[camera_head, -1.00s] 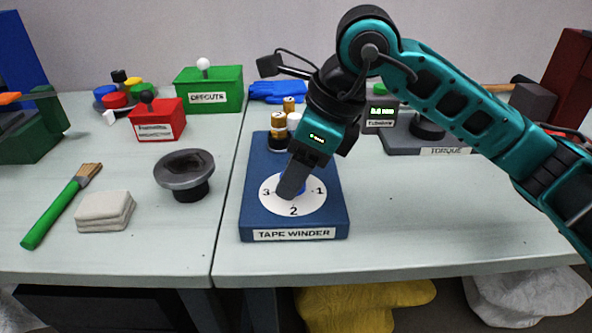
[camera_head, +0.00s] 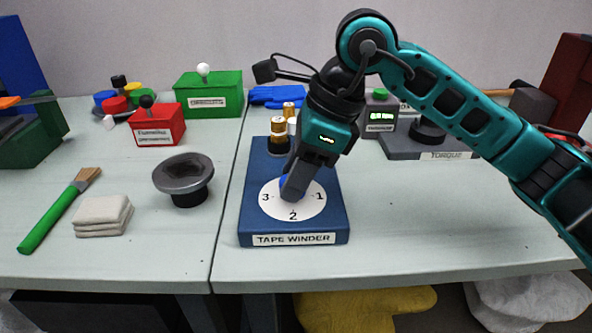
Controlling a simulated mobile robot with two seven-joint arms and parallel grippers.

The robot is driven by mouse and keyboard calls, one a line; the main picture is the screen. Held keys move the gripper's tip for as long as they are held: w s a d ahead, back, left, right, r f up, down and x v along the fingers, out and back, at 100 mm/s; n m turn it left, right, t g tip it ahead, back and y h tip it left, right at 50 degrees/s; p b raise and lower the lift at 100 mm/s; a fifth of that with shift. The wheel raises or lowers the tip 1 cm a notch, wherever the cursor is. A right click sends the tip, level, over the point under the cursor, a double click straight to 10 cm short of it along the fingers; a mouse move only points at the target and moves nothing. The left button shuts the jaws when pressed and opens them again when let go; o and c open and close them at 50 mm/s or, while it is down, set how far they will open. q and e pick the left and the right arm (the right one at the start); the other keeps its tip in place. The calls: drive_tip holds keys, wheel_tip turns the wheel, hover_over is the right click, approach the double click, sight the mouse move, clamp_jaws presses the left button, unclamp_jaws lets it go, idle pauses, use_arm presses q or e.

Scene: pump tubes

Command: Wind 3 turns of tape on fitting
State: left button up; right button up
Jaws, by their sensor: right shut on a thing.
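The blue tape winder (camera_head: 262,172) sits on the right-hand table near its front left corner. Its white dial (camera_head: 276,206) carries the marks 1, 2 and 3. A brass fitting (camera_head: 278,135) stands at the winder's back, with a second brass piece behind it. My right gripper (camera_head: 292,190) comes down from above and is shut on the blue knob (camera_head: 285,181) at the dial's middle. Its fingers hide most of the knob. My left gripper is out of view.
A green box (camera_head: 208,93) and a red box (camera_head: 157,125) stand at the back left. A grey flanged part (camera_head: 183,178), folded cloths (camera_head: 103,216) and a green-handled brush (camera_head: 55,215) lie on the left table. The right table's front is clear.

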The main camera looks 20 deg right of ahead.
drive_tip(key=shift+m+t+h+b, duration=0.4)
drive_tip(key=shift+m+t, duration=0.2)
drive_tip(key=shift+m, duration=1.2)
drive_tip(key=shift+s, duration=0.1)
drive_tip(key=shift+f+m, duration=0.1)
drive_tip(key=shift+m, duration=0.2)
drive_tip(key=shift+a+m+t+h+b, duration=0.1)
drive_tip(key=shift+m+t+h+b, duration=0.35)
drive_tip(key=shift+m, duration=0.95)
drive_tip(key=shift+m+t+h, duration=0.25)
drive_tip(key=shift+m, duration=0.35)
drive_tip(key=shift+m+h, duration=0.4)
drive_tip(key=shift+m, duration=0.7)
drive_tip(key=shift+b, duration=0.3)
